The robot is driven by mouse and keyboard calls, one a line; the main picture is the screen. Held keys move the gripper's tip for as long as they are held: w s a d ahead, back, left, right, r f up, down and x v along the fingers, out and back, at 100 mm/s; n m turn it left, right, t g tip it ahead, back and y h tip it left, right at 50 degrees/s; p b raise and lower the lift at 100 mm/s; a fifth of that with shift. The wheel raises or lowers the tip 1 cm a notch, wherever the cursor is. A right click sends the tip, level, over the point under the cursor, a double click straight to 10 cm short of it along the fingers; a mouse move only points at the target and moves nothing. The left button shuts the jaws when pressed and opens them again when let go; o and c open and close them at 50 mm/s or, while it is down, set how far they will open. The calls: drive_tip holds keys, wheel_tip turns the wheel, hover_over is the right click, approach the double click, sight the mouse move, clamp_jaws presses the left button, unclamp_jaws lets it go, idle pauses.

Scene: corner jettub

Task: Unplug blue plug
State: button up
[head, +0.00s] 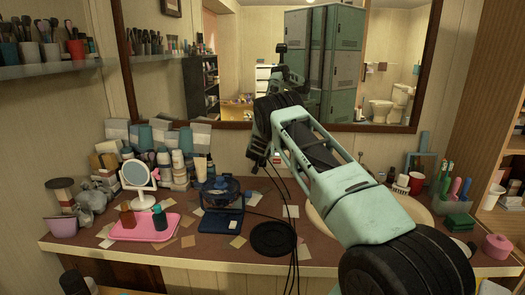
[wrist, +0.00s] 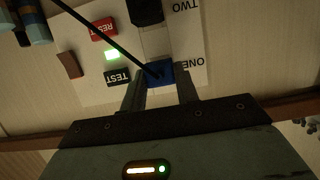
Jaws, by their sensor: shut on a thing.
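The blue plug (wrist: 160,72) sits at the socket marked ONE on a white outlet plate (wrist: 85,50) in the wrist view. A black cable runs from it to the upper left. My gripper (wrist: 161,80) is shut on the blue plug, one finger on each side. I cannot tell whether the plug is fully seated. A black plug (wrist: 147,12) sits at the socket marked TWO. In the head view my gripper (head: 258,152) is at the wall below the mirror, and my arm hides the blue plug and most of the outlet.
The plate has a red RESET button (wrist: 103,29), a black TEST button (wrist: 117,78) and a lit green light (wrist: 112,55). Black cables (head: 284,195) hang to the cluttered counter (head: 180,250). The mirror (head: 240,70) is close behind my arm.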

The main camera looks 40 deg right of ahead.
drive_tip(key=s+a, duration=0.4)
drive_tip(key=shift+a, duration=0.3)
idle(1.1)
idle(0.3)
idle(0.5)
